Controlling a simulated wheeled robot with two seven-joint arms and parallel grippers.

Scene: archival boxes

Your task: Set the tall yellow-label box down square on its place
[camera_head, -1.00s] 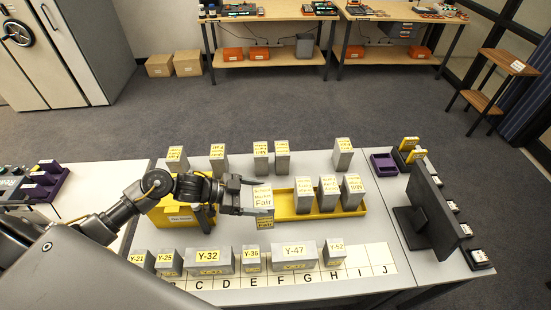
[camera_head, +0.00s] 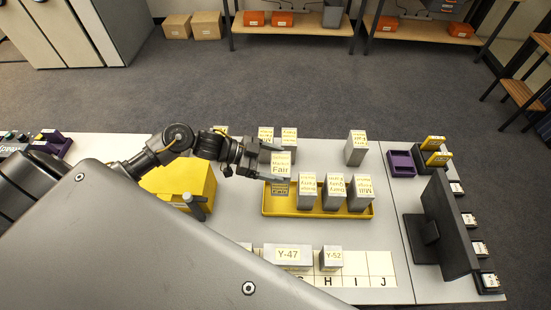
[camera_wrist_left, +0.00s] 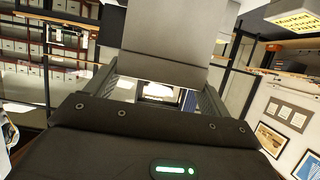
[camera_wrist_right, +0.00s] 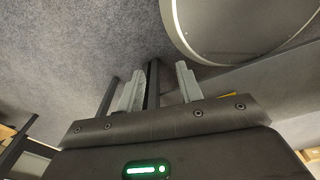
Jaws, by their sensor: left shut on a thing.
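The tall grey box with the yellow-edged "Market School Fair" label (camera_head: 281,163) is held upright at the left end of the yellow tray (camera_head: 318,213). My left gripper (camera_head: 265,162) reaches in from the left and is shut on it. In the left wrist view the box's grey body (camera_wrist_left: 172,45) stands between the fingers. I cannot tell whether its base touches the tray floor. A narrow gap separates it from the nearest labelled box (camera_head: 307,190). My right gripper (camera_wrist_right: 158,88) shows in the right wrist view, fingers apart and empty, with grey carpet beyond.
Two more boxes (camera_head: 334,190) (camera_head: 361,191) stand farther right in the tray. Several grey boxes, one on the right (camera_head: 356,148), stand behind it. In front are the Y-47 box (camera_head: 288,256) and lettered strip (camera_head: 381,264). A yellow container (camera_head: 180,183) is left; a monitor (camera_head: 444,225) is right.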

